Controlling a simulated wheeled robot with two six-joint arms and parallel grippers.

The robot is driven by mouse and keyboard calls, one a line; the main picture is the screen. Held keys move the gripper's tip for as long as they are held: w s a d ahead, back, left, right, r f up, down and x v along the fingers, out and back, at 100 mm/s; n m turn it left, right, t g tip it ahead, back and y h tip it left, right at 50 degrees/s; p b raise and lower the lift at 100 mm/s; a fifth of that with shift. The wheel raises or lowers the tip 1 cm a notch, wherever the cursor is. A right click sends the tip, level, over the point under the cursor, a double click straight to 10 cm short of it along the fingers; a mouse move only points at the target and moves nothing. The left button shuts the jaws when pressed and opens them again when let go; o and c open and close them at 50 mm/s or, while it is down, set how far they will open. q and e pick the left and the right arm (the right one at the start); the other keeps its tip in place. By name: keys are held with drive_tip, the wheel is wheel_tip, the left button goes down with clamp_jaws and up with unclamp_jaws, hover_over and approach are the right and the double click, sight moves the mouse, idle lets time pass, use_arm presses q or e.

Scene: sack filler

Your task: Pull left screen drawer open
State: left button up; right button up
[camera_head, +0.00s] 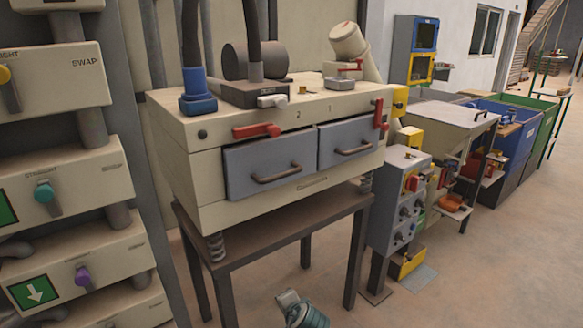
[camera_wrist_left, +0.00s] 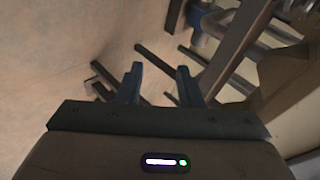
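The left screen drawer (camera_head: 245,171) has a grey front with a brown bar handle (camera_head: 277,173). It sits in the cream machine (camera_head: 205,160) in the head view and looks shut or nearly so. A red lever (camera_head: 257,131) lies across the frame just above it. A similar grey drawer (camera_head: 345,134) with its own handle is to its right. My left gripper (camera_wrist_left: 160,69) shows in the left wrist view with its two dark fingers apart and nothing between them. No gripper touches either drawer handle in the head view.
The machine stands on springs on a brown table (camera_head: 285,237). Cream panels with knobs (camera_head: 65,182) crowd the left side. A grey control box (camera_head: 400,200) stands at the right. Concrete floor (camera_head: 480,270) is clear at the front right. Blurred dark bars show beyond my left fingers.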

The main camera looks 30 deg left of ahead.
use_arm(q)
drive_tip(key=w+r+y+p, duration=0.1)
drive_tip(key=w+r, duration=0.2)
drive_tip(key=r, duration=0.5)
drive_tip(key=w+r+y+p, duration=0.1)
drive_tip(key=w+r+y, duration=0.1)
drive_tip(key=w+r, duration=0.35)
drive_tip(key=y+p, duration=0.1)
drive_tip(key=y, duration=0.3)
approach(284, 176)
drive_tip(key=p+x, duration=0.2)
drive_tip(key=x, duration=0.8)
drive_tip(key=shift+w+r, duration=0.1)
drive_tip(key=shift+w+a+f, duration=0.15)
drive_tip(key=shift+a+f, duration=0.05)
drive_tip(key=shift+a, duration=0.15)
use_arm(e)
drive_tip(key=s+f, duration=0.4)
drive_tip(key=s, duration=0.3)
drive_tip(key=s+d+f, duration=0.1)
drive_tip(key=s+f, duration=0.3)
drive_tip(key=s, duration=0.3)
drive_tip(key=shift+s+f+g, duration=0.15)
drive_tip(key=shift+f+g, duration=0.15)
drive_tip(key=shift+f, duration=0.05)
use_arm(q)
drive_tip(key=shift+c, duration=0.2)
use_arm(e)
drive_tip(key=shift+d, duration=0.1)
